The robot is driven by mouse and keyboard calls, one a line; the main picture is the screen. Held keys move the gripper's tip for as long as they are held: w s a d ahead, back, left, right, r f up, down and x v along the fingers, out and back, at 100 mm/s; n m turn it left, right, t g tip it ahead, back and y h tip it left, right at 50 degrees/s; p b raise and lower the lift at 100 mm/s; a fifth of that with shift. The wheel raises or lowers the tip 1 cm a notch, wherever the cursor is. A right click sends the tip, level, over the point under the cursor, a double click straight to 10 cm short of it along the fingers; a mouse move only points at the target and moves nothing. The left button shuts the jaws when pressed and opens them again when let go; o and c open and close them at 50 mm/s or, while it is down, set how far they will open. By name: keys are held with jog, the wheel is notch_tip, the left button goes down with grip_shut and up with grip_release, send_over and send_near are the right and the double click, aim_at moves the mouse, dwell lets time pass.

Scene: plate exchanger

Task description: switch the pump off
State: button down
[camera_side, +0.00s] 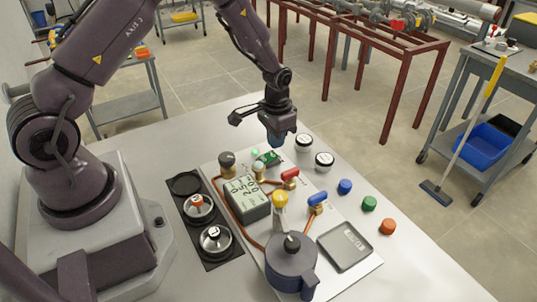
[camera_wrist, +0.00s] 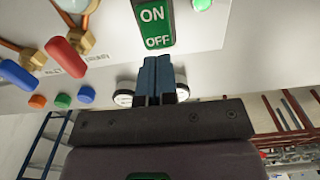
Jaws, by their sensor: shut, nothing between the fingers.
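The pump switch is a green rocker marked ON and OFF. It shows at the top of the wrist view (camera_wrist: 153,24) and small on the panel in the side view (camera_side: 268,158). My gripper (camera_side: 276,143) is shut and empty, pointing down at the switch. In the wrist view its blue fingertips (camera_wrist: 157,58) lie just beyond the OFF end. I cannot tell whether they touch the switch. A bright green lamp (camera_side: 255,152) sits beside the switch; it also shows at the wrist view's top edge (camera_wrist: 201,4). Which way the rocker is tilted is unclear.
Two round white-topped pieces (camera_side: 303,142) (camera_side: 324,160) stand close right of my gripper. A red-handled valve (camera_side: 290,175), a blue-handled valve (camera_side: 317,199) and a grey display box (camera_side: 247,199) share the panel. Blue, green and orange caps (camera_side: 387,227) lie to the right.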

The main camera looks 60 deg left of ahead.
aim_at(276, 155)
jog(key=shift+f, duration=1.25)
dwell(0.4)
jog(key=shift+r, duration=3.5)
